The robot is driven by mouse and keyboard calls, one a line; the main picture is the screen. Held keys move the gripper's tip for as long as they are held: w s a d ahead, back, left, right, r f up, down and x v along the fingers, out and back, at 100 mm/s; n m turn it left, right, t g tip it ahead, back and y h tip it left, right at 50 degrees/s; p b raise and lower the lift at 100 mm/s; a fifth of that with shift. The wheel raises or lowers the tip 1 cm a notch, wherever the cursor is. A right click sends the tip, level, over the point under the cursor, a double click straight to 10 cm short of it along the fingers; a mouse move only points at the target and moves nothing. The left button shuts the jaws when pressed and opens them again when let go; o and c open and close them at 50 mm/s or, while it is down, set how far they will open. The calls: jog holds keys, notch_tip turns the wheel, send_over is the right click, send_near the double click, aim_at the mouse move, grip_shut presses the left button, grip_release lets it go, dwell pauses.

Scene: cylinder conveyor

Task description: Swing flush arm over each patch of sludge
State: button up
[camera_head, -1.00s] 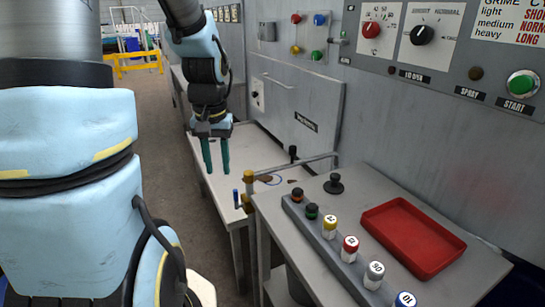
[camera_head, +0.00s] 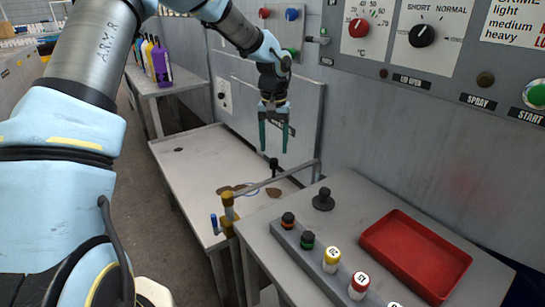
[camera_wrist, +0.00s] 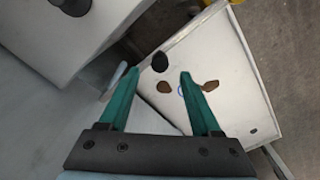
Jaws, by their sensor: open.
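The flush arm (camera_head: 295,174) is a grey bar on a yellow pivot post (camera_head: 228,207) at the basin's front corner. It reaches right over the white basin table (camera_head: 195,175), with a black knob (camera_head: 273,163) standing on it. Brown sludge patches lie on the basin: one at left of the bar (camera_head: 225,190) and one near it (camera_head: 274,194). A small dark patch (camera_head: 179,150) lies farther back. My gripper (camera_head: 273,151) points down, open and empty, just above the knob. In the wrist view, the knob (camera_wrist: 160,62) appears between the fingertips; contact cannot be told.
A grey side table holds a red tray (camera_head: 415,252), a black knob (camera_head: 323,199) and a rack of several coloured-capped bottles (camera_head: 331,259). A control panel (camera_head: 420,30) and grey wall stand behind. Purple and other bottles (camera_head: 160,62) stand on a bench at far left.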

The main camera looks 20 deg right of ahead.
aim_at(274, 159)
jog(key=shift+f+p, duration=0.4)
jog(key=shift+f, duration=2.3)
jog(key=shift+c, duration=0.4)
grip_shut()
